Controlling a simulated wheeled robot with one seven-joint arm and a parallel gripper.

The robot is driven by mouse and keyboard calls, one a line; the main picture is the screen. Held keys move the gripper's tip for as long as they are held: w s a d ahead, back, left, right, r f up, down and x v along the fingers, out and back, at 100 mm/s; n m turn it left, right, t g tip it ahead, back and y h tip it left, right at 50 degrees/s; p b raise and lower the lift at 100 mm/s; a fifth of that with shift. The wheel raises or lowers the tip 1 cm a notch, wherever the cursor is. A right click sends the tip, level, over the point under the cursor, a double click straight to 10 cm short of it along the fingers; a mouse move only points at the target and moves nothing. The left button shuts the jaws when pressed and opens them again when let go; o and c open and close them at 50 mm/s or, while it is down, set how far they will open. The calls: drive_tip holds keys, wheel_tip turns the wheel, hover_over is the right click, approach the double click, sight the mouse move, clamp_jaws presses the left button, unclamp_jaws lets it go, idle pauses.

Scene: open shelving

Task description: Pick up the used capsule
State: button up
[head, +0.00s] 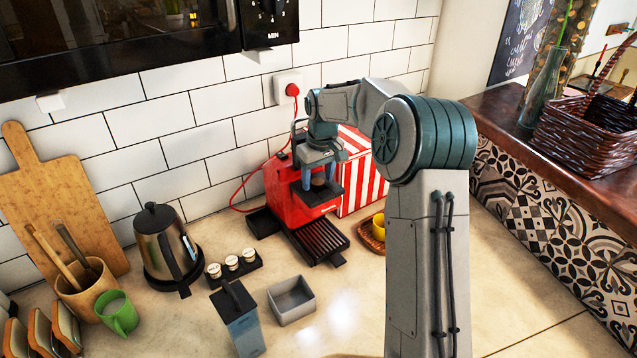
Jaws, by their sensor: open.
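The red coffee machine (284,197) stands against the tiled wall, with a black drip grille at its front. My gripper (319,182) points down at the front of the machine, its two blue fingers apart. A small brown rounded thing, which looks like the used capsule (319,180), shows between the fingertips. I cannot tell whether the fingers touch it. My gripper and arm hide part of the machine's top.
A black holder with three capsules (232,263), an open grey bin (291,300) and a blue-grey canister (238,322) stand in front. A kettle (166,247) is left. The front-right counter is clear.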

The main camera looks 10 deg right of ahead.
drive_tip(key=shift+f, duration=0.2)
drive_tip(key=c, duration=1)
